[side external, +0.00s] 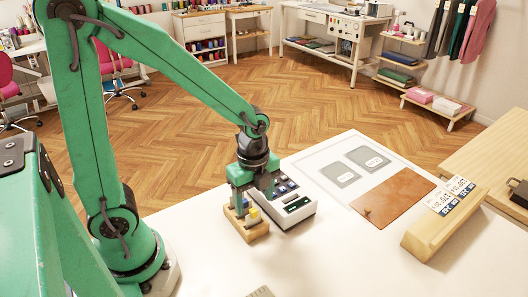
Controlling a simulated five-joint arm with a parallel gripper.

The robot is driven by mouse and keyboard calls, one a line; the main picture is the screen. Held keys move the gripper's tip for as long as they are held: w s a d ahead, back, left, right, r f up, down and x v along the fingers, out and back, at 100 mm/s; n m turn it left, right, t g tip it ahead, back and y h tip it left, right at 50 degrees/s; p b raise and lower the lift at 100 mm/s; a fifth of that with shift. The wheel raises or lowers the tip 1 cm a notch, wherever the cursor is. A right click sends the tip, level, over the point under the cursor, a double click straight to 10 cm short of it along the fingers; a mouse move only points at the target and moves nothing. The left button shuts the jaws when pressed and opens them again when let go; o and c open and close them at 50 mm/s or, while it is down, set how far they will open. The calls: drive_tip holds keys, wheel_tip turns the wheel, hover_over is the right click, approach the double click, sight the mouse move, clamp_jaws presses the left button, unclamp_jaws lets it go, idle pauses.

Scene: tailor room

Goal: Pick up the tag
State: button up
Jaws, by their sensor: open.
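Two printed white cards with dark lettering, which look like tags (453,194), stand on a long wooden block (430,236) at the right of the white table. Two grey rounded pieces with small white labels (368,158) lie on a pale sheet behind them; I cannot tell which of these is the tag. My gripper (243,209) points down at mid-table, well left of all of them. It is over a small wooden holder (248,230) with yellow and white bits, beside a white keyed device (287,209). It is open, and its fingertips are partly hard to make out.
A brown leather piece (393,193) lies between the pale sheet and the long wooden block. A wooden table (490,160) adjoins at the right. A grey ridged item (261,292) shows at the bottom edge.

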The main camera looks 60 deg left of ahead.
sight(253, 210)
drive_tip(key=shift+s+f, duration=0.2)
drive_tip(key=shift+f, duration=2.4)
drive_tip(key=c, duration=1)
drive_tip(key=shift+r, duration=0.2)
drive_tip(key=shift+c, duration=0.2)
drive_tip(key=shift+r, duration=0.8)
wheel_tip(253, 210, up, 2)
drive_tip(key=shift+s+d+r, duration=0.1)
drive_tip(key=shift+d+r, duration=0.05)
drive_tip(key=shift+r, duration=0.1)
drive_tip(key=s+d+r, duration=0.6)
drive_tip(key=d, duration=0.3)
drive_tip(key=shift+s+r, duration=0.3)
drive_tip(key=shift+s, duration=0.1)
